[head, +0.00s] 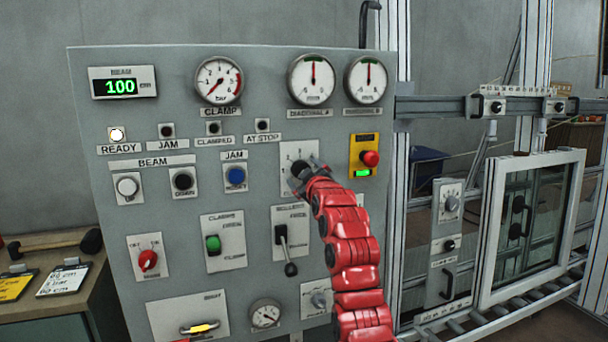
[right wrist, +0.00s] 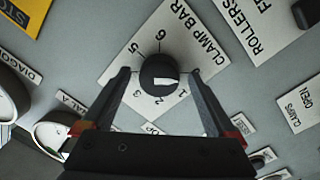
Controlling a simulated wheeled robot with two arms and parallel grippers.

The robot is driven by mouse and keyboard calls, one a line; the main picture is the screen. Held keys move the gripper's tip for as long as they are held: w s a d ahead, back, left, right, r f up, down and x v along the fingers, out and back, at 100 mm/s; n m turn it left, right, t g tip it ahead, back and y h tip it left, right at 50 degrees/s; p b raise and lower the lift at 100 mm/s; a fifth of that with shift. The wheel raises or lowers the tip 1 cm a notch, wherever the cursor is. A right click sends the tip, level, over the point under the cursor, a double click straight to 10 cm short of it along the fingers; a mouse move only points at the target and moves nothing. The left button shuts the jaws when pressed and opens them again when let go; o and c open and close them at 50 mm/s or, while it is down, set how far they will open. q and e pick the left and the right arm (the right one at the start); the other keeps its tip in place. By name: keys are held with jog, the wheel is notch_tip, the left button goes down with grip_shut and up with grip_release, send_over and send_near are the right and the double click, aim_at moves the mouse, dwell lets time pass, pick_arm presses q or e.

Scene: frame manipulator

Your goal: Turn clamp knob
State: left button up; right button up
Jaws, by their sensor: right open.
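The clamp knob (right wrist: 158,76) is a round black knob with a white pointer mark, on a white plate (right wrist: 185,35) labelled "CLAMP BAR" with numbers around it. In the head view the knob is mostly hidden by my right gripper (head: 299,172), whose red arm rises from the lower right. In the right wrist view my right gripper (right wrist: 159,85) is open, one finger on each side of the knob. A gap shows between each finger and the knob. My left gripper is not in view.
The grey panel (head: 180,75) carries gauges, lamps, buttons and levers. A red stop button (head: 370,158) on a yellow box is just right of the knob plate. A lever (head: 285,250) hangs below it. A framed window (head: 530,225) stands on rollers at right.

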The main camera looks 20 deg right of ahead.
jog(key=s, duration=1.7)
jog(key=shift+s+a+b, duration=0.25)
jog(key=shift+b, duration=0.1)
jog(key=shift+w, duration=0.1)
